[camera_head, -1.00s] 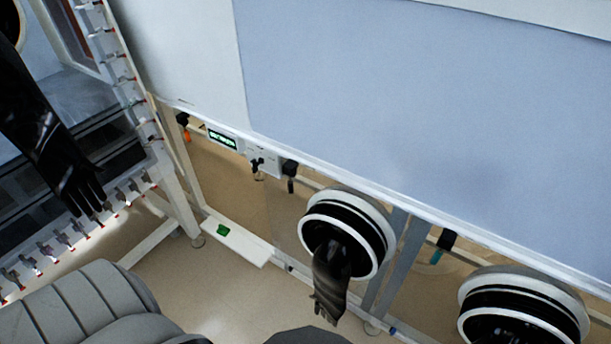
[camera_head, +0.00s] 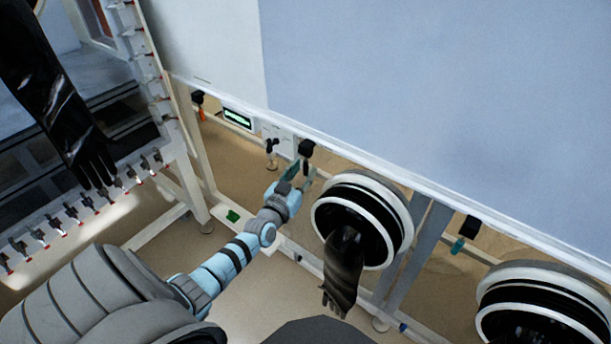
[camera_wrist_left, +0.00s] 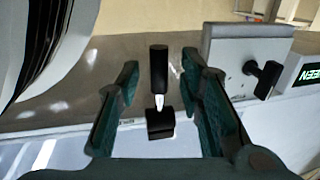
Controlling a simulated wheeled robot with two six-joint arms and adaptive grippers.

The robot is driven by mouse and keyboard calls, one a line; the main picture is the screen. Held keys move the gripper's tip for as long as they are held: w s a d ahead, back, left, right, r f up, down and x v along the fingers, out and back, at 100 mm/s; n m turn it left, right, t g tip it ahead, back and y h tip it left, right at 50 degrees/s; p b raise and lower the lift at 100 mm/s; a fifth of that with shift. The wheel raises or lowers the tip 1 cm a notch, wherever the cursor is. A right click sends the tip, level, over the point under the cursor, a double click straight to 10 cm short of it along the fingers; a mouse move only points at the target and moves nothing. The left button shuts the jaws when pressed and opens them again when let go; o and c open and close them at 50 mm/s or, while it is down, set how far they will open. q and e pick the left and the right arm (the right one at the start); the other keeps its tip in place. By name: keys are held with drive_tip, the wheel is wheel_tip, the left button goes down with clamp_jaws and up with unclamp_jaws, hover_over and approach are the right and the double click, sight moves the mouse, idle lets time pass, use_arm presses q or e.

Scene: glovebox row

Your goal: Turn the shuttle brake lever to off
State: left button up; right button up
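A lever with a black block mount (camera_head: 306,148) hangs from the cabinet's lower edge. The left wrist view shows its black grip (camera_wrist_left: 159,68) on a short pale stem, standing out from the black block. In the wrist view, gaps show between the grip and both fingers. My right gripper is not in view.
Left of the lever are a grey panel with a black knob (camera_head: 271,146) and a green-lit display (camera_head: 237,118). A round glove port (camera_head: 402,205) with a hanging black glove (camera_head: 343,265) is close on the right. Other levers hang along the edge, one orange-tipped (camera_head: 201,114), one teal-tipped (camera_head: 457,245).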

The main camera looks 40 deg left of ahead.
use_arm(q)
drive_tip(key=shift+b+x, duration=0.3)
drive_tip(key=shift+x, duration=0.65)
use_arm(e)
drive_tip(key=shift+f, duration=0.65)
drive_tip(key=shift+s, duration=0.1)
use_arm(q)
clamp_jaws()
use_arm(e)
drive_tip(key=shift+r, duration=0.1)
